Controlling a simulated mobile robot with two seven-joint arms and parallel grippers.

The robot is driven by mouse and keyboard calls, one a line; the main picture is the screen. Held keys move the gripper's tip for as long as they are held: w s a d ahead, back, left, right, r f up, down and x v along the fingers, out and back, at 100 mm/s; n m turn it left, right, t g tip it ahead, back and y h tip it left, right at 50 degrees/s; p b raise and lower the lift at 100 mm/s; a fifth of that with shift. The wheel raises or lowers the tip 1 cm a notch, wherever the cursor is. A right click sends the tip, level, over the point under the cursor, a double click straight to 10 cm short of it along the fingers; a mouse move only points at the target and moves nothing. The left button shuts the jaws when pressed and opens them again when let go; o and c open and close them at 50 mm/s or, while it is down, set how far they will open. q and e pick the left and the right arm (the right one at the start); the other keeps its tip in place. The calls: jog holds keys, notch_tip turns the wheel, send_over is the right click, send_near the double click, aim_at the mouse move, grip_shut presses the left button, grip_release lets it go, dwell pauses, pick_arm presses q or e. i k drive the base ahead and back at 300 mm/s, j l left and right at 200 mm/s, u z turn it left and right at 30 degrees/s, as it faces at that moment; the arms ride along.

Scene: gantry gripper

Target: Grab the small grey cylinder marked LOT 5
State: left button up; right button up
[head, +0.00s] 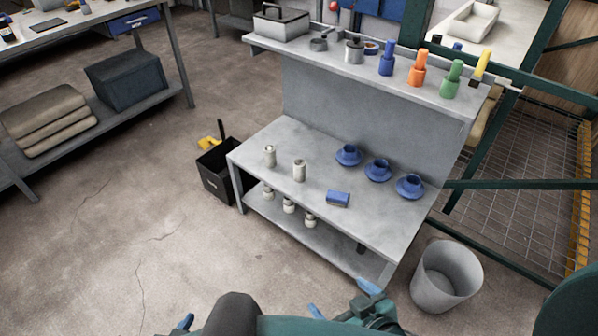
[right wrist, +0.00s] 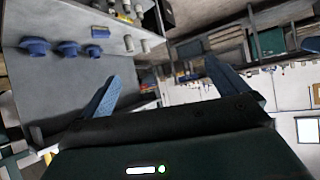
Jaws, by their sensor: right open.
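Two small pale grey cylinders stand on the workbench top, a left one (head: 270,156) and a right one (head: 299,170). Several similar cylinders (head: 289,205) stand on the lower shelf. No LOT 5 marking is legible, so I cannot tell which one bears it. In the right wrist view, the two bench-top cylinders show near the bench edge (right wrist: 129,43) and the others above them. My right gripper (head: 341,299) is open and empty, in front of the bench and well apart from the cylinders. Only a blue fingertip of my left gripper (head: 185,322) shows at the bottom edge.
The workbench (head: 330,225) also holds a blue block (head: 338,199) and three blue cups on saucers (head: 377,171). Its raised shelf (head: 330,62) carries coloured bottles and pots. A black bin (head: 216,178) stands left, a grey bucket (head: 446,276) right.

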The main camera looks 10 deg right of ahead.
aim_at(299, 164)
jog(key=i+j+z, duration=0.1)
jog(key=i+j, duration=0.6)
